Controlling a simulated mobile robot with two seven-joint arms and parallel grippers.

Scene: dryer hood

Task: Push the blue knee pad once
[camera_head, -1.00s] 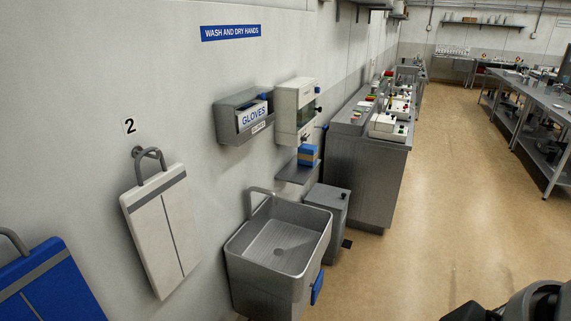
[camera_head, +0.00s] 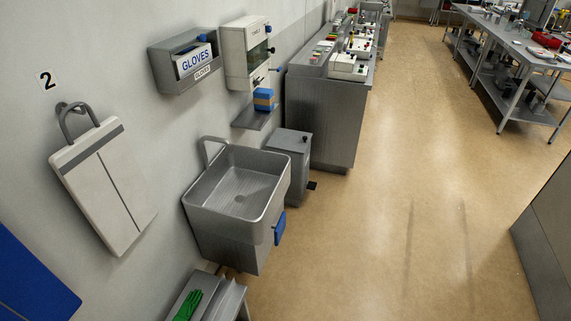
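The blue knee pad (camera_head: 280,228) is a small upright blue panel on the front right side of the steel wash basin (camera_head: 236,190), below its rim. The basin is fixed at the wall under a curved tap (camera_head: 211,146). Neither of my grippers shows in the head view, so I cannot see their state or their distance from the pad.
A steel pedal bin (camera_head: 291,158) stands right behind the basin. A low steel bench (camera_head: 232,297) with a green item (camera_head: 187,304) is at the bottom. A grey panel (camera_head: 548,235) is at the right edge. The tan floor (camera_head: 400,215) between is clear.

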